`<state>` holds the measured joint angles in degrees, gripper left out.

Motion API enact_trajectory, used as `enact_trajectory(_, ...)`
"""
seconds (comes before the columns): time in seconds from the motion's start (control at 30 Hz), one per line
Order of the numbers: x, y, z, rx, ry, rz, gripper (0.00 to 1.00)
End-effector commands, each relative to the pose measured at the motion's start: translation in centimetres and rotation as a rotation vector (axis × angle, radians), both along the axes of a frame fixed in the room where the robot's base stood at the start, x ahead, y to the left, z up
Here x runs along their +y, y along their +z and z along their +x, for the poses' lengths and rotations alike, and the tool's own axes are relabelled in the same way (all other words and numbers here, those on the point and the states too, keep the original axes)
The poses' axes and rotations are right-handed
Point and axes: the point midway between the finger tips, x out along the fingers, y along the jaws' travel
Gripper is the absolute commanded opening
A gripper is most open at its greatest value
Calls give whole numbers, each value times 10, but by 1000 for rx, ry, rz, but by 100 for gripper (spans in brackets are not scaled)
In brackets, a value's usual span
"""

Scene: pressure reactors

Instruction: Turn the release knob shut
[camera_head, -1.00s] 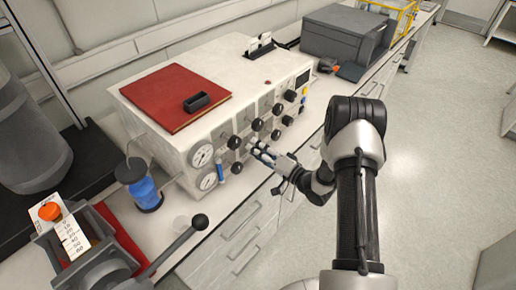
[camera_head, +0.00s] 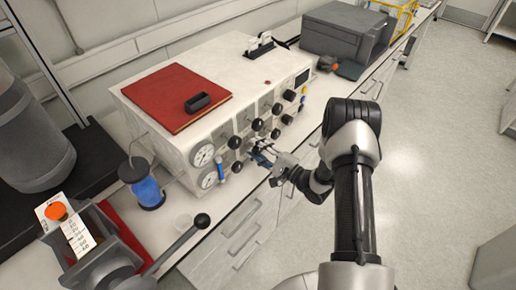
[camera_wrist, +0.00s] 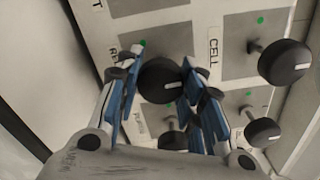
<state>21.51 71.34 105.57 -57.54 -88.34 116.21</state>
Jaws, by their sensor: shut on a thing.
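The release knob (camera_wrist: 158,82), black and round with a white pointer line, sits on a grey plate of the panel in the wrist view. The label beside it is partly covered, with only its first letters showing. My gripper (camera_wrist: 162,74) has its blue-padded fingers on either side of the knob and is shut on it. The white line on the knob points to the right, slightly downward. In the head view my gripper (camera_head: 259,153) is at the lower front of the white apparatus (camera_head: 185,143), where it hides the knob.
A black knob (camera_wrist: 284,62) by the CELL label and a lower-right knob (camera_wrist: 262,132) are close by. Another knob (camera_wrist: 173,140) is partly hidden below my fingers.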

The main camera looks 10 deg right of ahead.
Motion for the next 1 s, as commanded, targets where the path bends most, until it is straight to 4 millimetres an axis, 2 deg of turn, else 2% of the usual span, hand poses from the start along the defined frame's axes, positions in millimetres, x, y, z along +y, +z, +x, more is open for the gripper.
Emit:
enact_trajectory(0.7,0,-1,-1,46,0,62,11)
enact_trajectory(0.73,0,-1,-1,46,0,62,36)
enact_trajectory(1.0,0,-1,0,45,0,60,54)
